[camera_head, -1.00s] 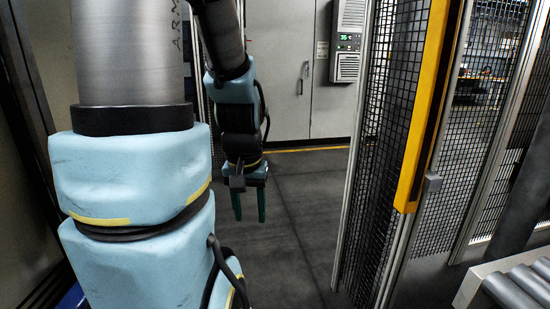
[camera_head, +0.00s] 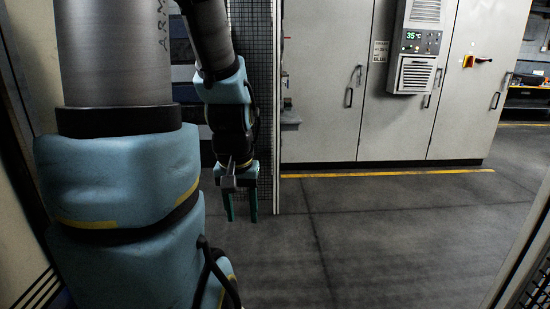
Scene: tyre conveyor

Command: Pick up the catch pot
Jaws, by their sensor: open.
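My gripper (camera_head: 241,207) hangs pointing down at the end of my arm, left of the picture's middle. Its two green fingers are apart, with nothing between them. Dark floor shows below and around it. I see no catch pot in the view.
Grey cabinets (camera_head: 322,90) with a cooling unit (camera_head: 415,50) stand at the back. A mesh panel (camera_head: 262,120) is close behind my gripper. A yellow line (camera_head: 390,173) crosses the floor. A fence edge (camera_head: 528,260) is at the lower right. The middle floor is clear.

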